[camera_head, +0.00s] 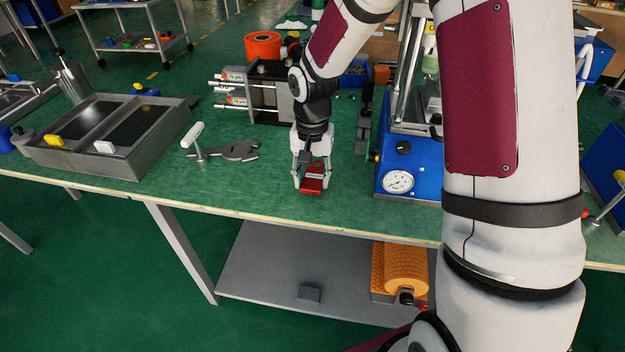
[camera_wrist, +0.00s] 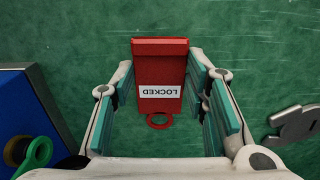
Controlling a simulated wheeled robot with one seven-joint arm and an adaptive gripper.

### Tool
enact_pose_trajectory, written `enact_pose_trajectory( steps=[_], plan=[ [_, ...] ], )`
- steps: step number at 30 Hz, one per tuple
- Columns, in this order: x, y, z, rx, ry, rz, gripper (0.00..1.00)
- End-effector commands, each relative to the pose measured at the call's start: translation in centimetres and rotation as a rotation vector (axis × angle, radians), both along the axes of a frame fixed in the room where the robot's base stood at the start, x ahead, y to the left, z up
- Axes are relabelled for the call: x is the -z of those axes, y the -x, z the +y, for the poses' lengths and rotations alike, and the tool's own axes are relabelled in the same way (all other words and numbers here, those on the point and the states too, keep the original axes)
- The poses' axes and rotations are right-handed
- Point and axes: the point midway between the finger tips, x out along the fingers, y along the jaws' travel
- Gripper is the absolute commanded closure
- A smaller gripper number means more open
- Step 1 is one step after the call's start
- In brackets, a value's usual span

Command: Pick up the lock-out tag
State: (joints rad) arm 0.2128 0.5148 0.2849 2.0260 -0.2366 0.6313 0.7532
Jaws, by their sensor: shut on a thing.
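The lock-out tag is a red block with a white "LOCKED" label and a round ring at one end. It shows between the fingers in the wrist view (camera_wrist: 160,70) and low at the fingertips in the head view (camera_head: 313,184). My gripper (camera_head: 312,178) points down over the green bench top and is shut on the tag, with a finger at each side of it in the wrist view (camera_wrist: 162,88). I cannot tell whether the tag touches the bench.
A grey wrench-like tool (camera_head: 238,151) and a white-handled T-shaped tool (camera_head: 196,142) lie to the left. A metal twin tray (camera_head: 112,165) stands further left. The blue press with a gauge (camera_head: 410,165) is close on the right. The bench's front edge (camera_head: 300,226) is near.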

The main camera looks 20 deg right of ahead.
Motion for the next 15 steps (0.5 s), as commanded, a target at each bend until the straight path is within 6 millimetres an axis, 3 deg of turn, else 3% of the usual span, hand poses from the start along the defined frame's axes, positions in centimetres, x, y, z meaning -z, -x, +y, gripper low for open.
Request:
enact_pose_trajectory(
  steps=[4,15],
  plan=[
    [-2.2,-0.1,0.0,0.0,0.001,-0.004,0.76],
    [-2.9,9.0,-0.1,-0.001,0.002,0.001,0.76]
  ],
)
